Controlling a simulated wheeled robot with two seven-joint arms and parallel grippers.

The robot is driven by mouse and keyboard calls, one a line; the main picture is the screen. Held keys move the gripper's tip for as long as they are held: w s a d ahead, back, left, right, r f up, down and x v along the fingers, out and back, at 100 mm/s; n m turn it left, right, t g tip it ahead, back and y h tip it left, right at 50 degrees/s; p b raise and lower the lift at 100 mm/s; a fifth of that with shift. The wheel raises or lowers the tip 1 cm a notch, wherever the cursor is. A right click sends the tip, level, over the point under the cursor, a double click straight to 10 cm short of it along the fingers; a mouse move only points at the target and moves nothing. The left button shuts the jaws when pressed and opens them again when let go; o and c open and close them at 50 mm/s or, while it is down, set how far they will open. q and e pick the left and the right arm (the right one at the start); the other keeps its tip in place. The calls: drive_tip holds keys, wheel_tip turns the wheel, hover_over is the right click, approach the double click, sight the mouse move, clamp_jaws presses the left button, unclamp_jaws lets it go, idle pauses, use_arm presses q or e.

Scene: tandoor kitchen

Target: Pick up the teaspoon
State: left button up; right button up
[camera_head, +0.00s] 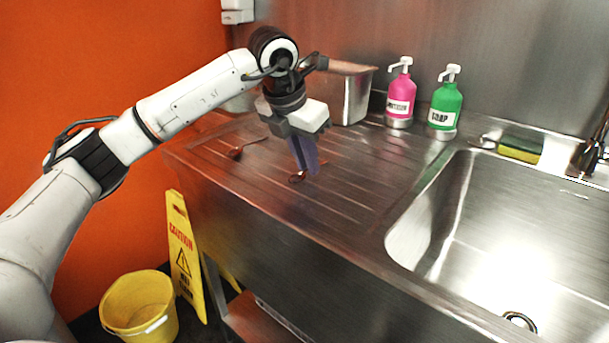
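Two small spoons with reddish-brown bowls lie on the ribbed steel drainboard left of the sink. The left spoon (236,153) has its handle pointing up and to the right. The nearer spoon (297,177) lies right at my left gripper (310,170), whose fingers point down and cover part of it. I cannot tell which of them is the teaspoon. The two dark purple fingers look close together, but the gap between them is unclear, and so is any contact with the spoon. My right gripper is out of view.
A steel container (347,92) stands behind my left gripper. A pink bottle (399,100) and a green soap bottle (445,105) stand at the back. The sink (500,230) is at right, with a sponge (520,149) behind it. A yellow bucket (140,303) and caution sign (183,255) stand below.

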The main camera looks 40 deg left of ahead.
use_arm(q)
clamp_jaws()
wheel_tip(320, 180, up, 10)
drive_tip(key=p, duration=0.1)
drive_tip(key=shift+p, duration=0.3)
idle(0.3)
idle(0.8)
